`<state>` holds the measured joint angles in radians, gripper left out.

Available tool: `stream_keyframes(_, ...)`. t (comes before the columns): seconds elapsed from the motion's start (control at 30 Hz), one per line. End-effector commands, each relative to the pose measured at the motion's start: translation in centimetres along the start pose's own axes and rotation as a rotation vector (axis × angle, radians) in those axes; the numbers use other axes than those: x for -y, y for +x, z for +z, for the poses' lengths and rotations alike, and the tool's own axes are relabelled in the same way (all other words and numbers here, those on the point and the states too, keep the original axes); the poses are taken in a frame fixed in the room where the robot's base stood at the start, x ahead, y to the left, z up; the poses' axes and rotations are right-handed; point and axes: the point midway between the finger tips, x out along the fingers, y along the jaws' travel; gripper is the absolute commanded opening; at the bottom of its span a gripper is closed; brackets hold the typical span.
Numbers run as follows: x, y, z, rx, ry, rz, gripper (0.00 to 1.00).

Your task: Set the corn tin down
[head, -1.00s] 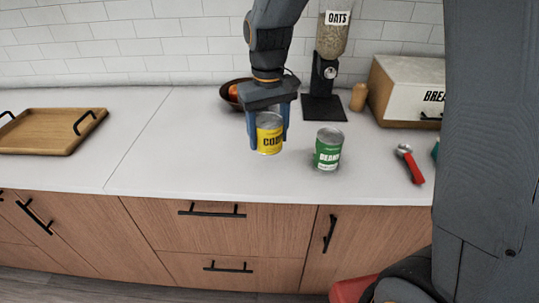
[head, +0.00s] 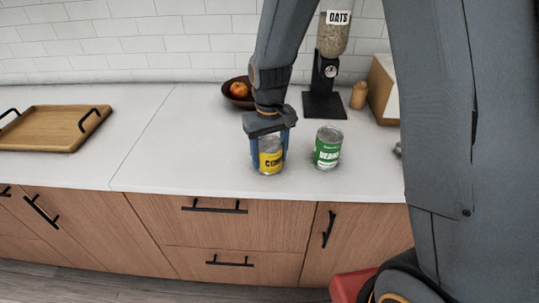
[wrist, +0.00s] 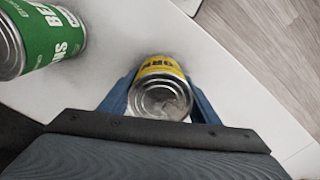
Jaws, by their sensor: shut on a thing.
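The yellow corn tin (head: 270,158) is upright between the blue fingers of my gripper (head: 269,152), which is shut on it. The tin is at the white counter (head: 200,150), left of a green tin; whether its base touches the counter I cannot tell for sure. In the wrist view the corn tin (wrist: 161,92) shows its silver lid and part of its yellow label, with the fingers (wrist: 160,103) on both sides. The fingers hide the tin's sides in the head view.
The green beans tin (head: 328,147) stands just right of the corn tin. A bowl with orange fruit (head: 238,91), an oats dispenser (head: 325,85) and a small wooden jar (head: 359,95) are behind. A wooden tray (head: 55,128) lies at left. The counter between tray and tin is clear.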

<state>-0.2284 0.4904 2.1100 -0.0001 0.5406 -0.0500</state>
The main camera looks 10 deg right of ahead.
Motion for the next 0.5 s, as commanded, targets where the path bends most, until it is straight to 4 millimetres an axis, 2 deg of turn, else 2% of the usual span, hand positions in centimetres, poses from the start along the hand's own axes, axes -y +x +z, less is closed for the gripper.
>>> stream_keyframes(0.07, 0.0, 0.25, -0.01, 0.0, 0.0, 0.0, 0.23)
stream_keyframes(0.1, 0.0, 0.25, 0.01, 0.0, 0.0, 0.0, 0.61)
stream_keyframes(0.2, 0.01, 0.22, 0.01, 0.0, 0.0, 0.0, 0.75)
stream_keyframes(0.5, 0.01, 0.07, 0.01, 0.0, 0.0, 0.0, 0.75)
